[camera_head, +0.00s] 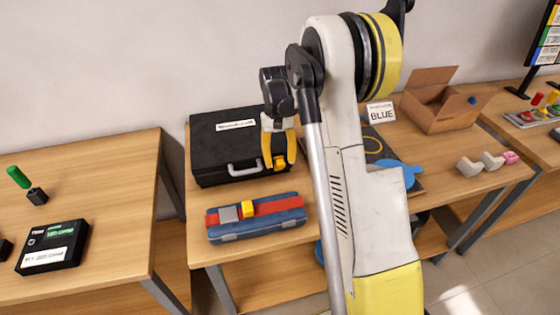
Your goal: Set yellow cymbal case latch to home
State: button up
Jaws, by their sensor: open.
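My gripper (278,163), with yellow and black fingers, points down in front of the black case (210,150) and is open. Whether it touches the case is not clear. The black case stands on the middle table, with a grey handle on its front and a small white label whose text is too small to read. In front of it lies a blue case (270,231) with a red band along its top. A yellow block (248,209), possibly the latch, sits on the red band beside a grey block (228,214). The gripper is above and behind the yellow block, apart from it.
My arm hides part of the middle table (197,243). To its right are a white "BLUE" card (380,112), a blue round piece (399,174), an open cardboard box (440,112) and small white pieces (480,164). A black box (50,252) lies on the left table.

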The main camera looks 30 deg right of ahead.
jog(key=v, duration=1.1)
jog(key=shift+r, duration=0.3)
jog(key=s+a+r+n+t+h, duration=0.15)
jog(key=s+a+r+t, duration=0.25)
jog(key=s+a+r, duration=0.5)
jog(key=s+a+f+n+t, duration=0.1)
jog(key=s+a+f+t, duration=0.1)
jog(key=s+a, duration=0.2)
jog(key=s+a+f+t, duration=0.3)
jog(key=s+a, duration=0.1)
jog(key=s, duration=0.6)
jog(key=shift+n+t+y, duration=0.3)
jog(key=shift+n+y, duration=0.05)
jog(key=shift+s+a, duration=0.1)
jog(key=shift+s, duration=0.05)
